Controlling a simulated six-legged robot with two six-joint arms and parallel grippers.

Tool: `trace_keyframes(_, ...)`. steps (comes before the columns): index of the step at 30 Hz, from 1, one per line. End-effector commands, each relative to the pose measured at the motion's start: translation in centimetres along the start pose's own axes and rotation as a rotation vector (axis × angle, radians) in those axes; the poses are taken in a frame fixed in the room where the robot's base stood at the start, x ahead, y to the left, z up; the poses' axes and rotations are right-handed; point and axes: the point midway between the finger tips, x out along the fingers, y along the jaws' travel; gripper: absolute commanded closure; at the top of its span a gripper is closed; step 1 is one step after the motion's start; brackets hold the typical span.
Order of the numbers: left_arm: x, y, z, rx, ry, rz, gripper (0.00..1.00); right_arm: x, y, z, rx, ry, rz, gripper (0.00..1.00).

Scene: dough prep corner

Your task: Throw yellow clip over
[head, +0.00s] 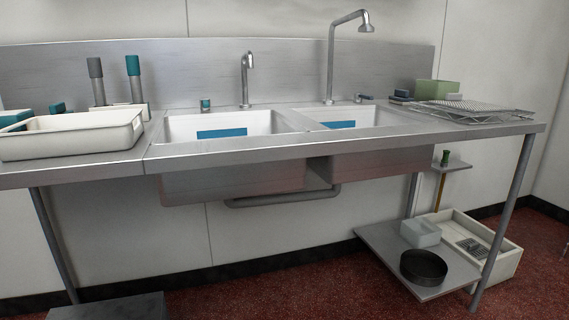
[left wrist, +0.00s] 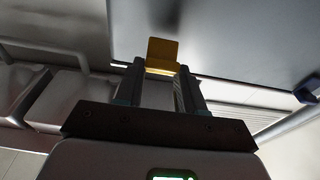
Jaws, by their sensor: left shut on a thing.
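The yellow clip (left wrist: 162,51) is a small flat piece in the left wrist view. My left gripper (left wrist: 158,72) is shut on its lower part, and the flat end sticks out beyond the fingertips. The clip is not seen in the head view, nor is either gripper. My right gripper shows in neither view.
The head view shows a steel counter (head: 230,151) with two sink basins and two taps (head: 245,80), (head: 332,60). A white tray (head: 70,149) stands left, a wire rack (head: 470,113) right. A low shelf (head: 385,254) holds a black round pan (head: 424,267). A white bin (head: 503,262) stands beside it.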

Motion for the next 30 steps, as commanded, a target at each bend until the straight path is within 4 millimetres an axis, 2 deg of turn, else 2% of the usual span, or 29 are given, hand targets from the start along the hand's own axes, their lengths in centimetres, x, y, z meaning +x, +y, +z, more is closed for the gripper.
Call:
trace_keyframes(1, 0.4, 0.0, -0.6, 0.003, 0.017, 0.003, 0.86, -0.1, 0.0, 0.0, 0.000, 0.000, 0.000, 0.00)
trace_keyframes(5, 0.6, 0.0, -0.9, 0.003, 0.018, 0.003, 0.86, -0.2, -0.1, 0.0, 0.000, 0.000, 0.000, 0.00)
trace_keyframes(6, 0.6, 0.0, -0.9, 0.004, 0.018, 0.003, 0.55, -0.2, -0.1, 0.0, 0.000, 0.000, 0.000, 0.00)
trace_keyframes(8, 0.6, 0.0, -0.8, 0.003, 0.016, 0.003, 0.36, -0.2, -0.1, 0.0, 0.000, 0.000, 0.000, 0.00)
trace_keyframes(20, 0.0, 0.0, -0.5, 0.001, 0.003, 0.000, 0.36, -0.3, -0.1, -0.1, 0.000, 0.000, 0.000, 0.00)
trace_keyframes(30, -2.5, -0.1, -0.4, 0.001, 0.001, -0.001, 0.36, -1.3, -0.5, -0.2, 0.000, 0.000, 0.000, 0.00)
